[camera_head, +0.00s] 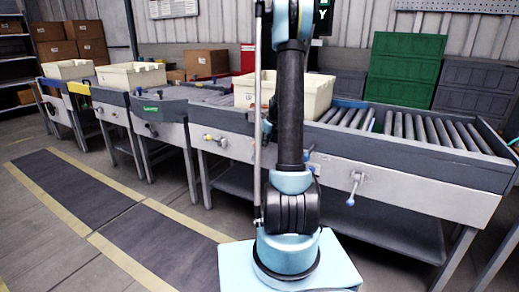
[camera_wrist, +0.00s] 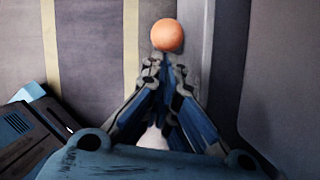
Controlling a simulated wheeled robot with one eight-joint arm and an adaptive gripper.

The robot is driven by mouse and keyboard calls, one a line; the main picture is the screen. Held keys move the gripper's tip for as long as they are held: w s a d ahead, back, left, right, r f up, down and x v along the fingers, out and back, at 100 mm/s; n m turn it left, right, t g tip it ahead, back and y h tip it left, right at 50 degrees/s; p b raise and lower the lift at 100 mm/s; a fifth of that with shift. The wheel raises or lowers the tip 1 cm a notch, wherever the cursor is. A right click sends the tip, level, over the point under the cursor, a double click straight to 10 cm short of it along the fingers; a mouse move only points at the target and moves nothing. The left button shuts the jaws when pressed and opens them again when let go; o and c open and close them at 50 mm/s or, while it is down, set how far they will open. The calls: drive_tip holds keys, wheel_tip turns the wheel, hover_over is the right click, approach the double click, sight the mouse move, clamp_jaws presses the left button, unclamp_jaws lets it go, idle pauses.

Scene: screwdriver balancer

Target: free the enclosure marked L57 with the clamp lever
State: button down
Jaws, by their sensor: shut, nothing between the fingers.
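In the wrist view, my gripper (camera_wrist: 163,62) is shut and empty, its fingertips together just below an orange ball-shaped knob (camera_wrist: 167,35). I cannot tell whether they touch it, and what carries the knob is hidden. In the head view, several levers stick out from the bench fronts: one with a yellow knob (camera_head: 208,138), one with a blue end (camera_head: 353,189) and a dark one (camera_head: 151,130). No mark L57 is readable, so I cannot tell which enclosure or lever bears it. My gripper does not show clearly there.
A row of grey benches (camera_head: 405,172) crosses the head view, with a roller conveyor (camera_head: 440,128) at right. Cream bins (camera_head: 133,77) stand on the benches; green crates (camera_head: 405,68) are stacked behind. The floor at left, with yellow lines (camera_head: 112,250), is clear.

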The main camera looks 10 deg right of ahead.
idle(0.4)
drive_tip(key=s+d+f+v, duration=0.1)
drive_tip(key=s+v, duration=0.1)
drive_tip(key=v, duration=0.9)
drive_tip(key=s+d+f+t+y, duration=0.3)
drive_tip(key=s+d+f+t, duration=0.1)
drive_tip(key=w+a+r+x, duration=0.1)
drive_tip(key=r+x, duration=0.1)
drive_tip(key=x, duration=1)
drive_tip(key=shift+w+a, duration=0.35)
drive_tip(key=shift+a, duration=0.2)
